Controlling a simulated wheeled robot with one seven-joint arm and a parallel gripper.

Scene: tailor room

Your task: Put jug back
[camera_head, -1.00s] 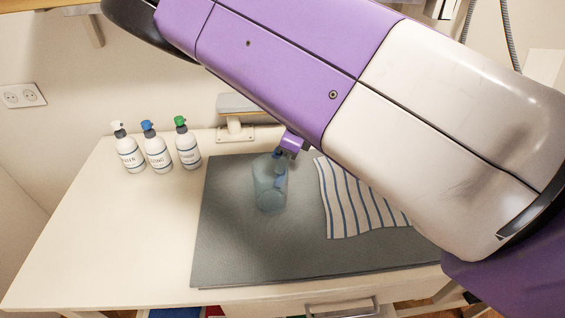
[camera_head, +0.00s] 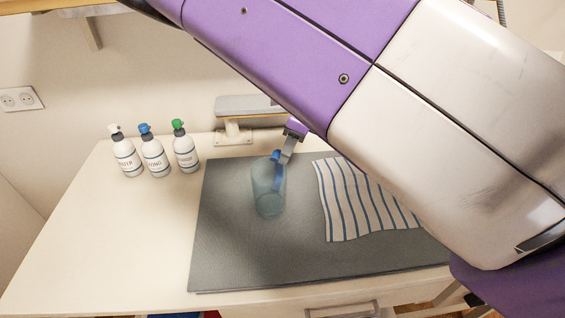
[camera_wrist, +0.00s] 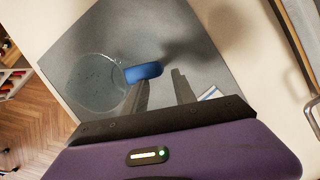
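The jug (camera_head: 267,190), clear bluish with a blue handle, stands upright on the grey mat (camera_head: 230,250), left of the striped cloth. In the wrist view the jug (camera_wrist: 92,88) is seen from above, its blue handle (camera_wrist: 143,72) pointing right toward the fingers. My gripper (camera_head: 285,158) is just above and behind the handle in the head view. In the wrist view my gripper (camera_wrist: 159,76) shows two fingers spread apart, the handle's end lying near their tips. I cannot tell whether a finger touches the handle.
Three labelled pump bottles (camera_head: 155,155) stand at the table's back left. A striped cloth (camera_head: 360,205) lies on the mat at right. A grey padded board on a stand (camera_head: 245,107) is at the back. The table's left side (camera_head: 110,240) is clear.

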